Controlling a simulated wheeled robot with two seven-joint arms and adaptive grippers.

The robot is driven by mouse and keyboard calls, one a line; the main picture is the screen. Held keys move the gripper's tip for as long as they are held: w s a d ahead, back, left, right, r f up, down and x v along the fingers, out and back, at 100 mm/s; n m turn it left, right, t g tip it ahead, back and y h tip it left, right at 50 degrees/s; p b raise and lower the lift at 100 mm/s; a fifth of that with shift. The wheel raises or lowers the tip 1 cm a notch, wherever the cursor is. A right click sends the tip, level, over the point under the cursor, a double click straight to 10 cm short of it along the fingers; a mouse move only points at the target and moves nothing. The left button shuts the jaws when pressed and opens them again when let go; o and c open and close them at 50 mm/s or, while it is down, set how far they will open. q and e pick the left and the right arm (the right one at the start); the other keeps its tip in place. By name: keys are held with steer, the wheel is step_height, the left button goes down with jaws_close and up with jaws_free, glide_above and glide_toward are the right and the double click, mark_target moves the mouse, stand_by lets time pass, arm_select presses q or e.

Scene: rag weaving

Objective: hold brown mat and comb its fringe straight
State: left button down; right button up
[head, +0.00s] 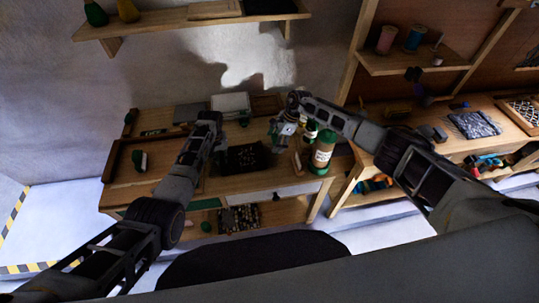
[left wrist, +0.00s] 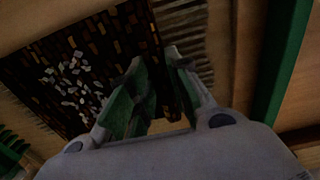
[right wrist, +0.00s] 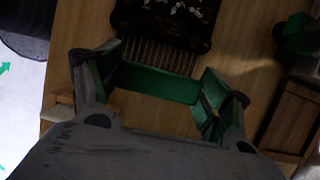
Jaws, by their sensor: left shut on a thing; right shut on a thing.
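The brown mat (head: 243,158) lies on the workbench, dark with a pale speckled patch. In the left wrist view the mat (left wrist: 100,50) has a striped, light fringe (left wrist: 187,35) along one edge. My left gripper (head: 217,147) is shut on the mat's edge beside the fringe, its fingers (left wrist: 155,60) hiding the pinched part. My right gripper (head: 281,131) is shut on a green comb (right wrist: 155,83), held crosswise between its fingers. Thin parallel lines run between the comb and the mat (right wrist: 165,22); I cannot tell whether they are teeth or fringe. Contact there is unclear.
A wooden tray (head: 122,165) is at the bench's left. A pale box (head: 231,102) stands behind. Another patterned piece (head: 240,218) lies on the lower shelf.

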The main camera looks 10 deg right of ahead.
steer(key=shift+r, duration=0.8)
steer(key=o, duration=0.9)
steer(key=shift+c, duration=0.2)
steer(key=c, duration=0.9)
arm_select(q)
steer(key=c, duration=1.3)
jaws_free()
arm_select(e)
steer(key=shift+o, duration=0.2)
arm_select(q)
steer(key=shift+o, duration=0.2)
steer(key=shift+r, duration=0.1)
step_height(320, 180, up, 12)
